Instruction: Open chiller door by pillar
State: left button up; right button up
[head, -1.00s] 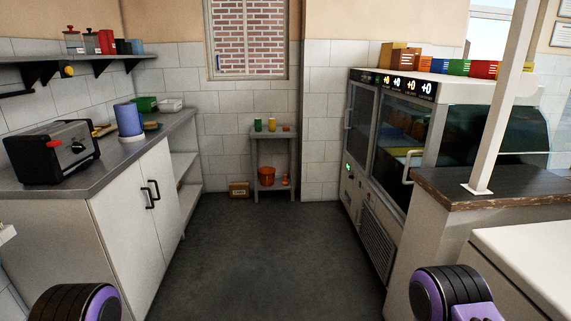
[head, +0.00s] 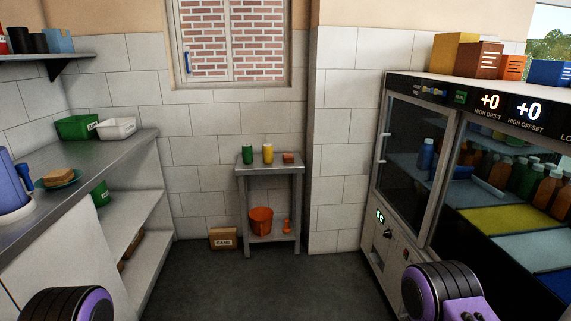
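The chiller (head: 448,143) stands on the right with two glazed doors. Its far door (head: 409,150) has a dark glass pane, a light frame and a handle (head: 385,135) on its left edge; it looks shut. The near glazed section (head: 500,215) shows bottles and coloured shelves inside and runs off the right edge. Only black and purple parts of my arms show at the bottom left and bottom right; neither gripper is in view.
A counter (head: 90,165) with open shelves lines the left. A small metal stand (head: 270,170) with cans and an orange bucket (head: 261,221) stands at the back wall. A cardboard box (head: 223,238) is beside it. The dark floor (head: 250,285) between counter and chiller is clear.

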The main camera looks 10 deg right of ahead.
aim_at(454, 113)
jog(key=i, duration=3)
jog(key=z, duration=2.85)
